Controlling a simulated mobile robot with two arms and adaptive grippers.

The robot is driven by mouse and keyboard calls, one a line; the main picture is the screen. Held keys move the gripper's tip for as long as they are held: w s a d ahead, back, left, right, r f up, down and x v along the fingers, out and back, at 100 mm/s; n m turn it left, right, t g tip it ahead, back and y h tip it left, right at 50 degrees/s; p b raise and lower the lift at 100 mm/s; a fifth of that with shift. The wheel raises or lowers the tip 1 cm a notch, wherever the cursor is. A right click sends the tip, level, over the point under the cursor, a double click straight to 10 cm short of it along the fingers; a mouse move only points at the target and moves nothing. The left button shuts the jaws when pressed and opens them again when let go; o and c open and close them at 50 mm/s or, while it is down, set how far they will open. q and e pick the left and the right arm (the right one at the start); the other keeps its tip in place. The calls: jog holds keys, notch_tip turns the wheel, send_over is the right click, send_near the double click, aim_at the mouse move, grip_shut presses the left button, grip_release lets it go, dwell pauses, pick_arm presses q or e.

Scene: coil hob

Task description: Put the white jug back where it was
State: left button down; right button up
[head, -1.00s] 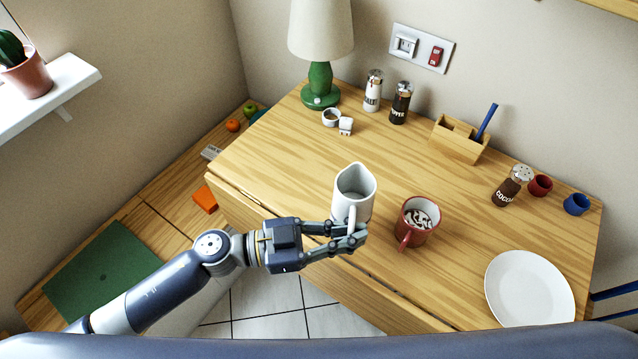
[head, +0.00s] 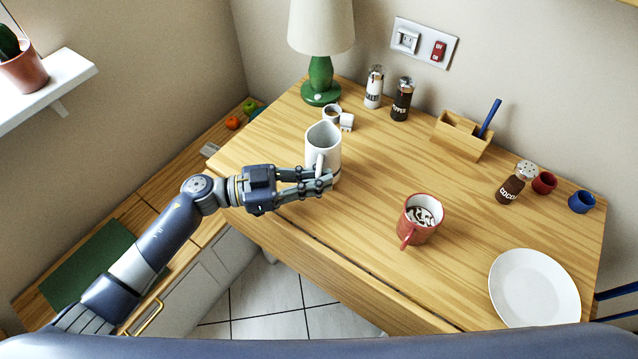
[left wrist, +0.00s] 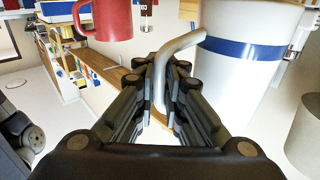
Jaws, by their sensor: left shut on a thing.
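The white jug (head: 323,143) is at the left part of the wooden table, upright, with its open mouth up. My left gripper (head: 322,184) is shut on the jug's handle, on the near side of the jug. In the left wrist view the jug (left wrist: 247,75) shows a blue band, and its handle (left wrist: 178,47) runs between the fingers of my left gripper (left wrist: 160,95). I cannot tell whether the jug's base touches the table. My right gripper is not in view.
A red mug (head: 419,222) with dark and white contents stands right of the jug. A white plate (head: 535,288) lies at the right.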

pick_arm(q)
jog(key=shift+f+p, duration=0.35)
jog(key=shift+f, duration=0.3)
jog(key=shift+f, duration=0.2)
jog(key=c, duration=1.7)
grip_release()
jog(key=shift+f, duration=0.1)
jog(key=shift+f+b, duration=0.1)
jog(key=shift+b, duration=0.35)
jog(key=shift+s+a, duration=0.1)
jog(key=shift+a, duration=0.25)
jog(key=a, duration=0.3)
jog(key=s+a, duration=0.1)
jog(key=a, duration=0.2)
jog(key=a+p, duration=0.1)
jog(key=a, duration=0.3)
jog(key=shift+s+f, duration=0.1)
jog(key=shift+s, duration=0.2)
